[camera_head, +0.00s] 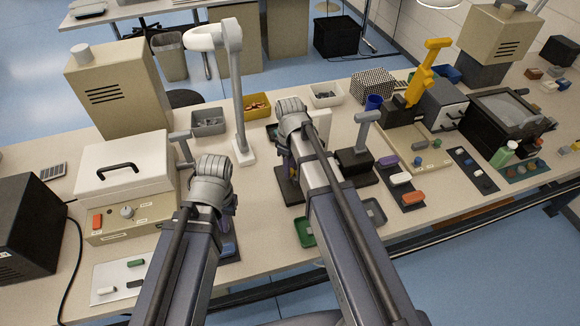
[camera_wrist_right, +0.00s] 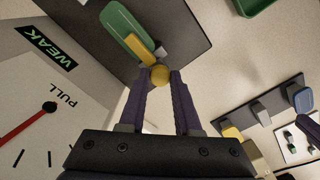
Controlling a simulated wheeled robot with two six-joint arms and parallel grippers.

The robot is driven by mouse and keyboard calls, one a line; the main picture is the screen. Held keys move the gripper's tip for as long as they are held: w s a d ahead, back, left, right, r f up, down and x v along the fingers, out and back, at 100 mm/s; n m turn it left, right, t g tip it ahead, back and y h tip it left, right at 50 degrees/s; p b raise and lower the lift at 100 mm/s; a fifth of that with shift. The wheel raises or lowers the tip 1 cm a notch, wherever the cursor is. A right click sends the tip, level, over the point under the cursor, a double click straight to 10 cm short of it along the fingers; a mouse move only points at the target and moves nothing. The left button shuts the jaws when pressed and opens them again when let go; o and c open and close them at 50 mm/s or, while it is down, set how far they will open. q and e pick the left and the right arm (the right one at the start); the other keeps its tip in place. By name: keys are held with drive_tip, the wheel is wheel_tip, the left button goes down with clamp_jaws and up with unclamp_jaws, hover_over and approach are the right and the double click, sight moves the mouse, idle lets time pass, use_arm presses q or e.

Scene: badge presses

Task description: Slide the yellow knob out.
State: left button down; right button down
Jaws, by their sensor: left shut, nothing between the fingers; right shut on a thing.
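The yellow knob (camera_wrist_right: 160,75) is a small round ball in the right wrist view. It sits between the fingertips of my right gripper (camera_wrist_right: 160,82), which is shut on it. A yellow bar (camera_wrist_right: 139,48) and a small grey block lie just beyond it, by a green rounded piece (camera_wrist_right: 124,28) on a dark plate. In the head view my right gripper (camera_head: 291,168) reaches down by a dark-based press; the knob is hidden there. My left gripper (camera_head: 214,190) is over the table in front of the white-lidded box, its fingertips mostly hidden by its wrist.
A white dial panel (camera_wrist_right: 60,95) marked WEAK and PULL, with a red needle, is at left in the right wrist view. In the head view, a white lamp (camera_head: 240,100) stands between my arms. The white-lidded box (camera_head: 122,165) is left; a grey-handled press (camera_head: 358,160) is right.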

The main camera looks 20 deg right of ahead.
drive_tip(key=shift+a, duration=1.3)
drive_tip(key=c, duration=0.6)
unclamp_jaws()
use_arm(q)
drive_tip(key=shift+r, duration=0.15)
use_arm(e)
drive_tip(key=shift+r, duration=0.15)
use_arm(q)
wheel_tip(320, 180, up, 8)
drive_tip(key=p, duration=0.7)
drive_tip(key=shift+f+p, duration=0.25)
drive_tip(key=shift+p, duration=0.15)
use_arm(e)
wheel_tip(320, 180, up, 8)
drive_tip(key=shift+f, duration=0.25)
